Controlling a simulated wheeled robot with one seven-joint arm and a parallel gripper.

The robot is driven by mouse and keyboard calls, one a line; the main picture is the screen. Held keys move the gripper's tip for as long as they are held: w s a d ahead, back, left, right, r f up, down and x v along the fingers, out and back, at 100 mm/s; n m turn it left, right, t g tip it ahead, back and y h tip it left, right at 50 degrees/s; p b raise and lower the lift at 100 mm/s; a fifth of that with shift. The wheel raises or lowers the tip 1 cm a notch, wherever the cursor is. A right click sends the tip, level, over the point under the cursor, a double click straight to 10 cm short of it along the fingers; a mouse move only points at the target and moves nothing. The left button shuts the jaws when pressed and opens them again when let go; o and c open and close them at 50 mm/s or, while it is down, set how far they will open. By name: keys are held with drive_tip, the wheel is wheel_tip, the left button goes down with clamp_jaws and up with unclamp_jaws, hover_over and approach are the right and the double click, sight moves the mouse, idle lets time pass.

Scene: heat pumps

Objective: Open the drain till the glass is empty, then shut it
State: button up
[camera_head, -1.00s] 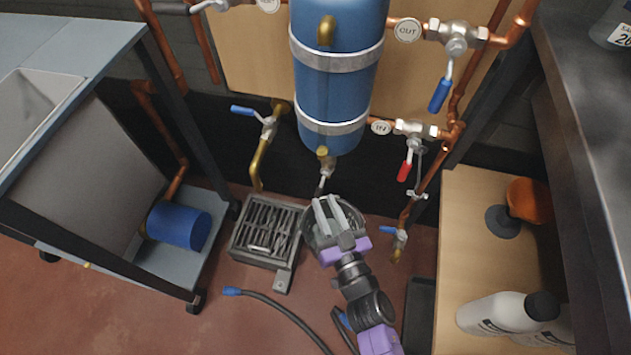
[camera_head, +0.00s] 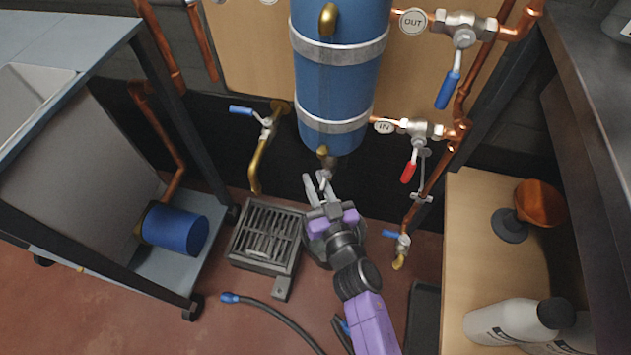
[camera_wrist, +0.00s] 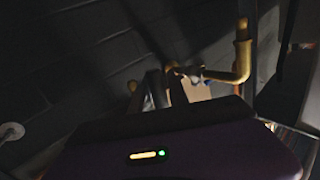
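The blue tank (camera_head: 340,85) hangs on the board with two metal bands around it. Its drain (camera_head: 325,158), a small brass fitting with a metal lever, sticks out at the bottom. My gripper (camera_head: 318,180) is raised just below this drain, with its two fingers apart. The lever is close to the right finger; I cannot tell whether they touch. In the wrist view, the fingers (camera_wrist: 166,88) point up toward brass pipework (camera_wrist: 242,55), and the picture is dark. I cannot make out a glass or its level; my arm hides part of the area under the tank.
A blue-handled valve (camera_head: 264,124) is left of the tank, a red-handled valve (camera_head: 412,160) right. A cart stands left, a wooden shelf (camera_head: 482,240) right.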

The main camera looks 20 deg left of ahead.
clamp_jaws()
idle(1.2)
